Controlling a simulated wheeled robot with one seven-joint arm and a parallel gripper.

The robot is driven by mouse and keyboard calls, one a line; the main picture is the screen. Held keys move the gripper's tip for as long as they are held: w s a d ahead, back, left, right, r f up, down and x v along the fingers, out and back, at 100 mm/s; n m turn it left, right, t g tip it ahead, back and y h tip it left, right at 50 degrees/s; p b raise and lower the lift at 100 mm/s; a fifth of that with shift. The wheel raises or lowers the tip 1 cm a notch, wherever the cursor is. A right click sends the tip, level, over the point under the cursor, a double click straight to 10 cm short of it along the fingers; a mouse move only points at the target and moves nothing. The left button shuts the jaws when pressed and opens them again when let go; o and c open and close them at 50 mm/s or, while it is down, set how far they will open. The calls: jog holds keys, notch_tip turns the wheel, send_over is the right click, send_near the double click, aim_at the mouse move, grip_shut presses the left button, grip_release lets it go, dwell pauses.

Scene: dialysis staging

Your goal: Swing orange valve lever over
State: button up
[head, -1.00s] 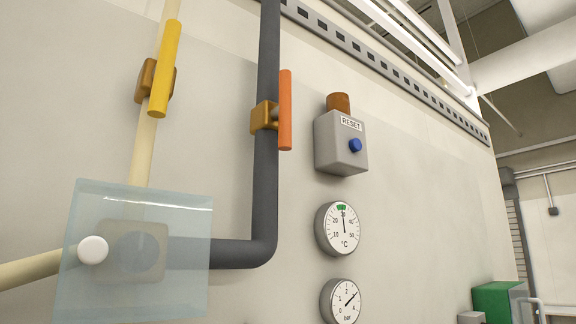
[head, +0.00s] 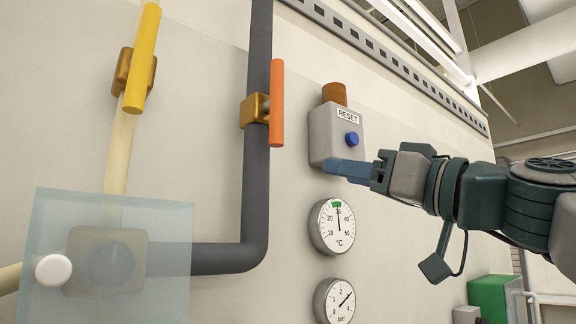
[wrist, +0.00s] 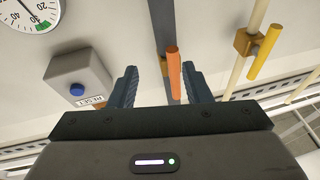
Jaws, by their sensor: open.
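The orange valve lever (head: 277,103) stands upright, in line with the dark grey pipe (head: 257,180), on a brass valve body (head: 254,109). My gripper (head: 345,170) is in front of the wall, right of the lever and just below the reset box in the head view. In the wrist view the orange lever (wrist: 174,75) shows between the two spread fingers of my gripper (wrist: 161,85), nearer the right finger. The fingers are open and empty. I cannot tell from these frames how far ahead of the fingertips the lever is.
A yellow lever (head: 142,58) stands on the cream pipe (head: 118,150) to the left. The grey reset box (head: 335,130) with a blue button (head: 352,138) is right of the orange lever. Two gauges (head: 331,226) sit below it. A clear cover (head: 108,255) is at lower left.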

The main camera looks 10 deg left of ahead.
jog(key=n+y, duration=0.1)
jog(key=y, duration=0.1)
send_near(282, 131)
jog(key=shift+g+h, duration=0.3)
jog(key=p+x, duration=0.3)
jog(key=x, duration=0.1)
jog(key=r+p+x, duration=0.1)
jog(key=p+x, duration=0.2)
jog(key=x, duration=0.2)
jog(key=shift+s+d+p, duration=0.1)
jog(key=shift+d+p, duration=0.15)
jog(key=shift+p, duration=0.1)
jog(key=shift+a, duration=0.45)
grip_shut()
jog(key=shift+w+d, duration=0.1)
jog(key=shift+w, duration=0.15)
